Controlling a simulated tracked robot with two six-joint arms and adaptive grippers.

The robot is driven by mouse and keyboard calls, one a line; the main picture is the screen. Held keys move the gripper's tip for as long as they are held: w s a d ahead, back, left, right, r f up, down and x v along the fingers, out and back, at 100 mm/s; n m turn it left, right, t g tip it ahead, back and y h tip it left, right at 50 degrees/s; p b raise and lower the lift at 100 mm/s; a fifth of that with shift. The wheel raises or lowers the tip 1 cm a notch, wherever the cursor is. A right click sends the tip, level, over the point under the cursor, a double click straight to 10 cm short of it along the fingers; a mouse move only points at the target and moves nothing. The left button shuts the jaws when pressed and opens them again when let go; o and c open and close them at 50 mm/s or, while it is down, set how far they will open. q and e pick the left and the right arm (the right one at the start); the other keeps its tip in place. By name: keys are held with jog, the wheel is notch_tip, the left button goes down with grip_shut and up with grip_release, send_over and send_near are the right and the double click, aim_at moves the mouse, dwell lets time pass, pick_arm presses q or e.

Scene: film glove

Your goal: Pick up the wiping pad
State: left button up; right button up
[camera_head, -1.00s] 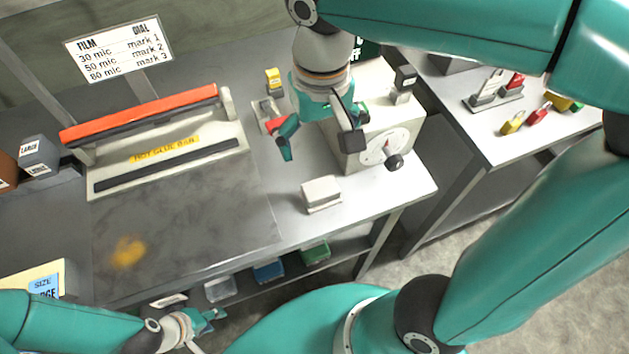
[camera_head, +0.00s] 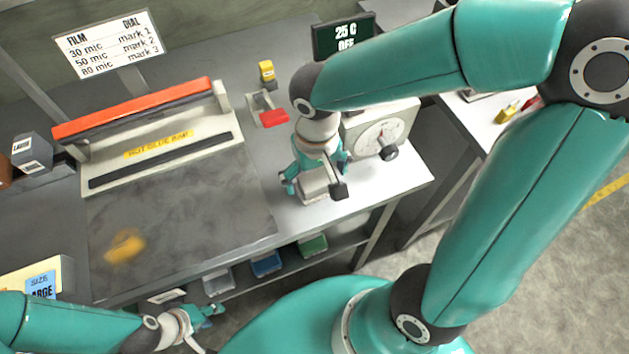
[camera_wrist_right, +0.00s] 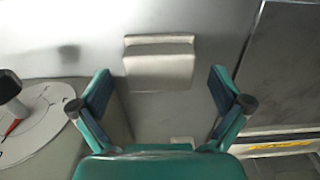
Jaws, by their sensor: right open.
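The wiping pad (camera_head: 313,186) is a small pale block on the white bench top, partly hidden by my right gripper in the head view. In the right wrist view the pad (camera_wrist_right: 160,62) lies ahead of the fingertips, between their lines. My right gripper (camera_head: 315,185) is open and empty, above the pad with a finger to each side; its open fingers also show in the right wrist view (camera_wrist_right: 161,88). My left gripper (camera_head: 212,318) is low at the front of the bench, away from the pad; its finger gap is too small to judge.
A box with a dial (camera_head: 375,140) stands close right of my right gripper. A sealer with a red bar (camera_head: 135,108) and a dark plate with a yellow smear (camera_head: 124,246) lie left. A red lever (camera_head: 273,118) is behind. Coloured bins (camera_head: 266,263) sit below the bench.

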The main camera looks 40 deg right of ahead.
aim_at(316, 179)
jog(key=shift+f, duration=0.55)
jog(key=c, duration=1.2)
jog(key=shift+r, duration=0.2)
notch_tip(316, 179, up, 20)
jog(key=shift+f+p, duration=0.15)
jog(key=shift+p, duration=0.45)
